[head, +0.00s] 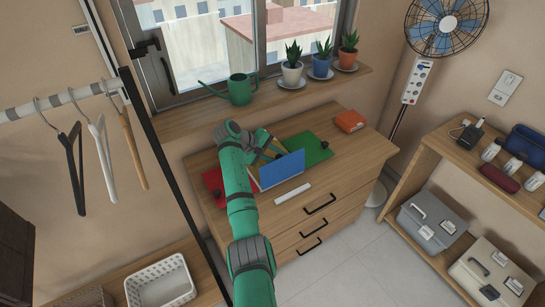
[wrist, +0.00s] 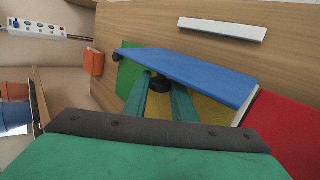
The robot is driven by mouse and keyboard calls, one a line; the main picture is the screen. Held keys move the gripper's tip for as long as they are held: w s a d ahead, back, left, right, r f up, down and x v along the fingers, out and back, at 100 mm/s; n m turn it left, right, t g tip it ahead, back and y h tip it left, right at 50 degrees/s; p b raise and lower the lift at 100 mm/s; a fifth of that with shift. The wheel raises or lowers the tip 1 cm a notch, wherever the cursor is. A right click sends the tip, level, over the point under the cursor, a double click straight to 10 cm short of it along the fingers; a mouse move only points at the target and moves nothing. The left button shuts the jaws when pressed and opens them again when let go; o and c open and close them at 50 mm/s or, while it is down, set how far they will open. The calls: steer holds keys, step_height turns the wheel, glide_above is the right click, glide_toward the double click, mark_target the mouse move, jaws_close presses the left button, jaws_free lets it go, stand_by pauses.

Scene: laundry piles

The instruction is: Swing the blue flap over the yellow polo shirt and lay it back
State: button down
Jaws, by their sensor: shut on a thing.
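The blue flap (head: 280,170) of a folding board on the dresser stands tilted up, its broad face toward the front in the head view. In the wrist view the blue flap (wrist: 195,72) slants across the middle. My gripper (wrist: 162,88) is behind it, its fingers shut on a dark knob (wrist: 160,84) at the flap's edge. The yellow polo shirt (wrist: 212,112) shows only in part, under and beside my fingers. In the head view my arm and the flap hide most of the shirt.
The green panel (head: 312,148) lies flat at the right and the red panel (head: 213,184) at the left. A white bar (head: 292,194) lies in front of the flap. An orange box (head: 350,121) sits at the dresser's back right. Plants and a watering can (head: 240,90) stand on the sill above.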

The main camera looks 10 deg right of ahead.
steer(key=shift+w+d, duration=0.1)
steer(key=shift+w, duration=0.05)
steer(key=shift+w, duration=0.1)
steer(key=shift+d, duration=0.2)
steer(key=c, duration=1.5)
jaws_free()
steer(key=shift+o, duration=0.2)
steer(key=shift+a, duration=0.25)
steer(key=shift+a+r, duration=0.1)
steer(key=shift+a, duration=0.1)
steer(key=v, duration=1)
steer(key=shift+r, duration=0.15)
steer(key=shift+a, duration=0.1)
